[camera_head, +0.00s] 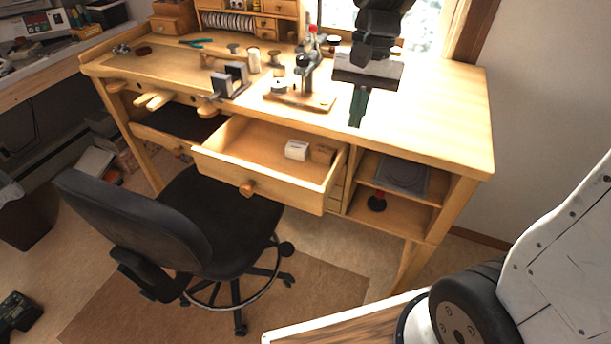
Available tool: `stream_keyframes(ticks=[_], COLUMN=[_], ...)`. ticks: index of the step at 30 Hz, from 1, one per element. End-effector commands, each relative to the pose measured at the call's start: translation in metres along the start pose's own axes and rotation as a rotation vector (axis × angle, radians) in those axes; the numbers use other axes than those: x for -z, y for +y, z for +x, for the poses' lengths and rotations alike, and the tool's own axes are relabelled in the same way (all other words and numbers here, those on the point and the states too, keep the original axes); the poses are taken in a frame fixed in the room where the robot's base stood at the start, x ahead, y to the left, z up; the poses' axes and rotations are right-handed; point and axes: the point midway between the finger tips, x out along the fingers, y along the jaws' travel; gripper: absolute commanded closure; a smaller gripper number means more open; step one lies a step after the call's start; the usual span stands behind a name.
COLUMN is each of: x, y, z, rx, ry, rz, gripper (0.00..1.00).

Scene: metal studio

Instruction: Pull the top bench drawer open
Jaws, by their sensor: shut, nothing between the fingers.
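The top bench drawer (225,155) stands pulled well out from under the wooden bench top. Its front carries a round wooden knob (247,188). A white block and a brown block lie inside it at the right. My gripper (358,108) is above the bench top, behind and to the right of the drawer. It points down, with its dark green fingers shut and nothing between them. It is apart from the knob. I cannot tell whether the fingertips touch the bench top.
A black office chair (215,205) stands close in front of the drawer. A tool on a wooden base (305,98) stands left of my gripper on the bench (440,110). Open shelves (395,205) are right of the drawer. The bench top's right side is clear.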

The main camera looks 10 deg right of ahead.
Motion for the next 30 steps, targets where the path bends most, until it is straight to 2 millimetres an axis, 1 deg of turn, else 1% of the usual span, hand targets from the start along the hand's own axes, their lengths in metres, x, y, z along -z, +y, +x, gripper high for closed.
stream_keyframes(ticks=[1,3,6,9,12,17,20,30], x=[0.017,0.035,0.056,0.07,0.079,0.08,0.077,0.064], y=[-0.012,-0.026,-0.043,-0.054,-0.061,-0.064,-0.064,-0.065], z=[0.012,0.026,0.045,0.061,0.071,0.083,0.097,0.168], rx=[-0.003,-0.003,-0.004,-0.008,-0.009,-0.012,-0.013,-0.014], ry=[-0.036,-0.072,-0.114,-0.143,-0.159,-0.167,-0.168,-0.169], rz=[0.04,0.097,0.165,0.212,0.241,0.255,0.254,0.252], gripper=[1.0,1.0,1.0,1.0,1.0,1.0,1.0,1.0])
